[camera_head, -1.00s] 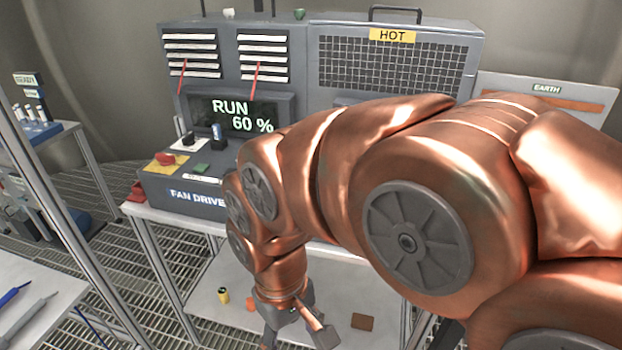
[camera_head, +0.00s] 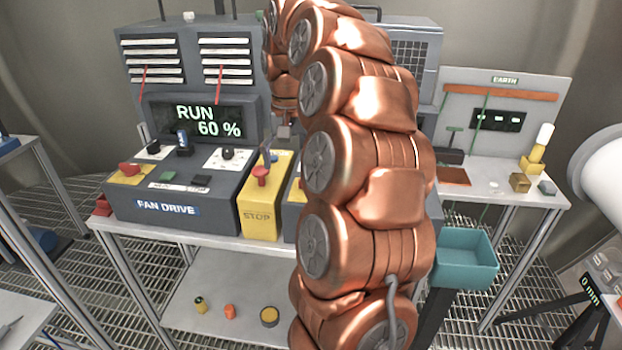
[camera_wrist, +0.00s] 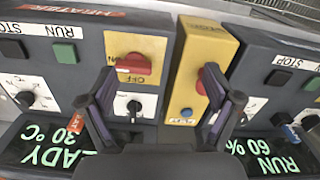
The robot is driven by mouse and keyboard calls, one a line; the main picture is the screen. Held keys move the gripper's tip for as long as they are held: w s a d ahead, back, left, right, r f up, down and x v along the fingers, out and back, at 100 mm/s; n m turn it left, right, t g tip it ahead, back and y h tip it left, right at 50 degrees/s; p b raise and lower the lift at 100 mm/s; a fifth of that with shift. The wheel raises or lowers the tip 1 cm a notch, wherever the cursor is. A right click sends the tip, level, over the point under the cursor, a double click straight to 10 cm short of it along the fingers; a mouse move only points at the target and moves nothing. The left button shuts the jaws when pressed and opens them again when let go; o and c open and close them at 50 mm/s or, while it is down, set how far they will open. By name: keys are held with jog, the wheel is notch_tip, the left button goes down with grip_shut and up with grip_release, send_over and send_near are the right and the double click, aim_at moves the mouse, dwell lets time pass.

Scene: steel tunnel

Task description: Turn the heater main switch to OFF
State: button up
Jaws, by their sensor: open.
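The heater main switch (camera_wrist: 133,67) is a red knob on a yellow plate marked OFF, left of centre in the upside-down wrist view. Its pointer position is hard to tell. The heater panel (camera_wrist: 80,20) has a red HEATER label, and its display (camera_wrist: 55,143) reads READY 30 °C. My gripper (camera_wrist: 158,78) is open and empty over the panel edge, one finger near the switch, the other near the red stop button (camera_wrist: 200,82). I cannot tell whether either finger touches anything. In the head view my arm hides most of the heater panel.
The yellow STOP box (camera_head: 262,218) stands between the heater and the fan drive panel (camera_head: 165,206), whose display (camera_head: 205,120) reads RUN 60 %. A teal bin (camera_head: 465,262) hangs at the right. The EARTH board (camera_head: 500,110) stands behind it. Small items lie on the lower shelf (camera_head: 215,285).

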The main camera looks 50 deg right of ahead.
jog(key=d+m, duration=0.1)
jog(key=d, duration=0.2)
jog(key=d+m, duration=0.1)
jog(key=d, duration=0.2)
jog(key=shift+s+d, duration=0.1)
jog(key=shift+f+p, duration=1.25)
jog(key=shift+f, duration=2.65)
jog(key=shift+c, duration=0.2)
jog(key=c, duration=1.1)
